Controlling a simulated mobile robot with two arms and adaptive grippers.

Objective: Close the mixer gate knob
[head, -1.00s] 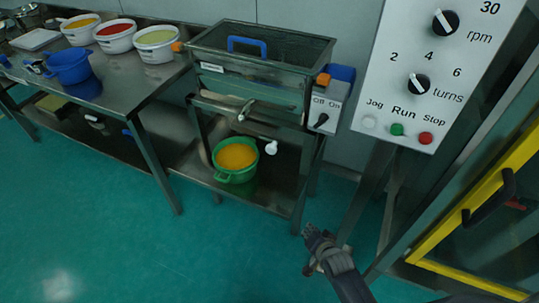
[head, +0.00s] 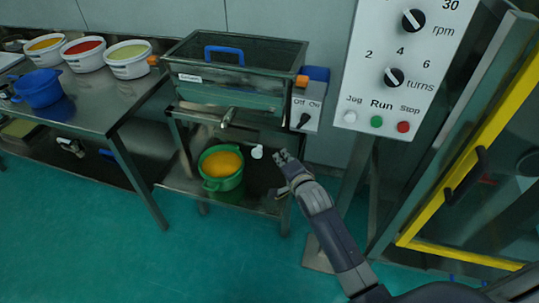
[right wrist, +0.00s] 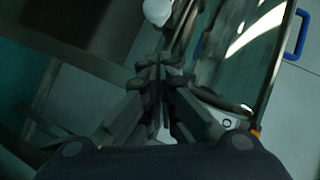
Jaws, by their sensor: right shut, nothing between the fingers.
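A small white knob (head: 257,152) shows below the front of the sieve machine (head: 235,90), just right of the green bucket. I cannot tell from its look whether it is the mixer gate knob or how far it is turned. It also shows at the top of the right wrist view (right wrist: 158,10), beyond the fingertips. My right gripper (head: 280,157) is shut and empty, a little to the right of the white knob and apart from it in the picture. Its closed fingers (right wrist: 158,72) also show in the right wrist view. My left gripper is not in view.
A green bucket (head: 207,184) with orange contents stands on the lower shelf. An Off/On switch box (head: 308,112) is at the machine's right. A control panel (head: 410,65) and a yellow-framed door (head: 465,165) stand further right. Tubs stand on the left table.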

